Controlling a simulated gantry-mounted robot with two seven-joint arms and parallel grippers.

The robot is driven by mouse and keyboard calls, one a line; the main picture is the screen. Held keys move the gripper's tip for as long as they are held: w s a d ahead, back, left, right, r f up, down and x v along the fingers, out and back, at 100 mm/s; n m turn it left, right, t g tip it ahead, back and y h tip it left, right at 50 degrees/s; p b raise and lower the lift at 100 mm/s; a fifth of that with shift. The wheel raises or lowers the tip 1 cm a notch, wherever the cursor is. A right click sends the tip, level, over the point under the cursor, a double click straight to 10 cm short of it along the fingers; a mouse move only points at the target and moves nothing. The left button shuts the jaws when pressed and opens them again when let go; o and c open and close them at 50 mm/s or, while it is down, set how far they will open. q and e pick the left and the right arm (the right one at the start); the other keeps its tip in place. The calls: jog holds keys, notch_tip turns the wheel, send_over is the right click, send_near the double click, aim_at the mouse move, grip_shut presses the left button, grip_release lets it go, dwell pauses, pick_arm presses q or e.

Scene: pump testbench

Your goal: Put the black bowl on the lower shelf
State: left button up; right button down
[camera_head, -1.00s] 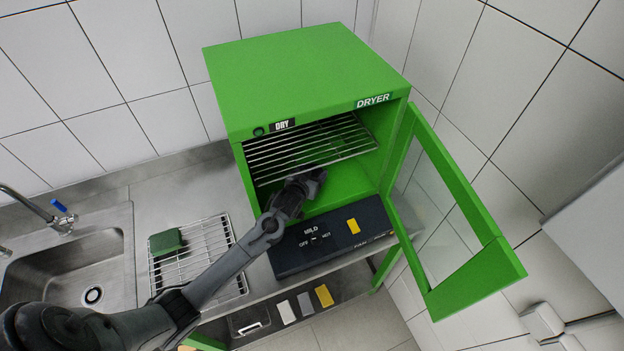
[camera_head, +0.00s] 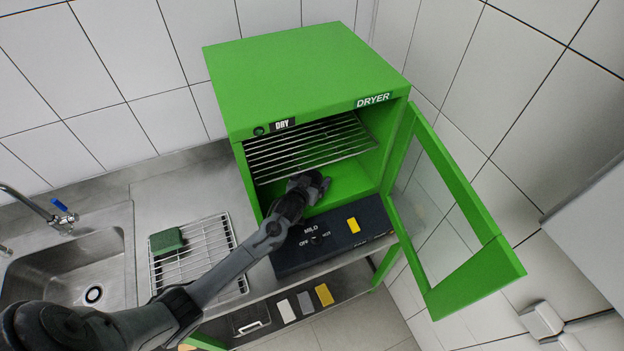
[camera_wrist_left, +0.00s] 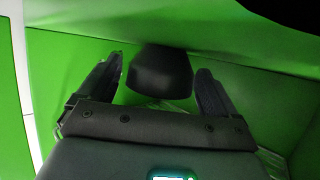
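The black bowl (camera_wrist_left: 160,78) shows in the left wrist view between the two fingers of my left gripper (camera_wrist_left: 155,92). A gap shows on each side of the bowl, so the gripper is open around it. In the head view my left gripper (camera_head: 308,186) is inside the green dryer (camera_head: 300,75), low in its opening, below the wire rack (camera_head: 305,150) and just above the green floor (camera_head: 350,180). The bowl is hard to tell from the dark gripper there. What the bowl rests on is not clear. My right gripper is not in view.
The dryer's glass door (camera_head: 455,235) stands open to the right. A black control panel (camera_head: 330,238) lies below the opening. At left are a sink (camera_head: 70,270) and a drying rack (camera_head: 205,265) with a green sponge (camera_head: 166,241).

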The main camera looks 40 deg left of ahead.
pick_arm(q)
jog(key=shift+r, duration=0.15)
jog(key=shift+s, duration=0.1)
jog(key=v, duration=1.1)
jog(key=shift+s+d+r, duration=0.1)
jog(key=shift+s+d, duration=0.15)
jog(key=shift+s, duration=0.1)
jog(key=s+d+m+g+h, duration=0.2)
jog(key=s+d+g, duration=0.2)
jog(key=s+d, duration=0.3)
jog(key=s+d+m+g+h, duration=0.2)
jog(key=s+d+g, duration=0.3)
jog(key=s, duration=1.2)
jog(key=shift+s+d+r+m, duration=0.4)
jog(key=shift+d+m, duration=0.3)
jog(key=shift+d, duration=0.25)
